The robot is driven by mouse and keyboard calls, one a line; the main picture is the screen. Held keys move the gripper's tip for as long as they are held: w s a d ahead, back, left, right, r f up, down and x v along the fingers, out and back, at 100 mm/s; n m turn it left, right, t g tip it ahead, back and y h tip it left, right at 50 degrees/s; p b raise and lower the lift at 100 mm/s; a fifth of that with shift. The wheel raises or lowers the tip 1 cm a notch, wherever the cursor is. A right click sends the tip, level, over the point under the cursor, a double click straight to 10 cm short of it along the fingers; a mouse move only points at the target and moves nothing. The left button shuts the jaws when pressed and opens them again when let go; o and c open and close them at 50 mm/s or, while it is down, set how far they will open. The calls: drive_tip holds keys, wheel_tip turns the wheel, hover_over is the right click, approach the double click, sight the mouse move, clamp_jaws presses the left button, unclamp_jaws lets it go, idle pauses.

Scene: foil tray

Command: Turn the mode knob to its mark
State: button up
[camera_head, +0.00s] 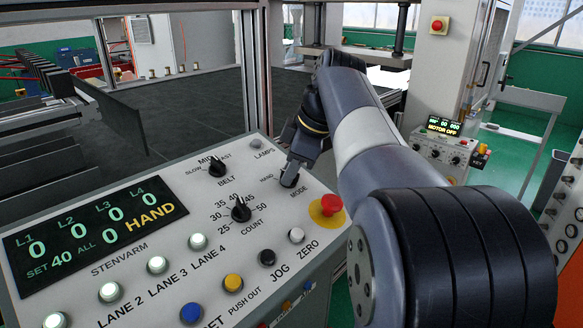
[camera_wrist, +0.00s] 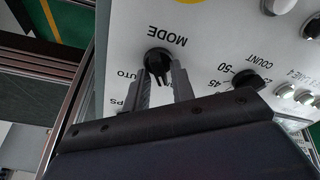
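The mode knob (camera_head: 289,181) is a small black knob on the sloping light panel, above the word MODE. My gripper (camera_head: 293,166) is right over it and hides much of it in the head view. In the wrist view the knob (camera_wrist: 157,60) shows with its narrow grip bar between the two grey fingers of my gripper (camera_wrist: 163,82). The fingers stand apart, one on each side of the bar; I cannot tell whether either touches it. The label HAND shows left of the knob in the head view. AUTO is partly covered by a finger in the wrist view.
The display (camera_head: 88,232) reads HAND. The count knob (camera_head: 241,210) and belt knob (camera_head: 217,168) stand nearby. A red stop button (camera_head: 331,204) on a yellow base and several push buttons sit lower on the panel. A metal post (camera_head: 255,75) rises behind it.

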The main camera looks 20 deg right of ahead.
drive_tip(key=shift+o, duration=0.7)
drive_tip(key=v, duration=1)
drive_tip(key=shift+s+r, duration=0.15)
drive_tip(key=shift+r, duration=0.2)
drive_tip(key=shift+d, duration=0.15)
drive_tip(key=x, duration=1)
drive_tip(key=shift+f, duration=0.4)
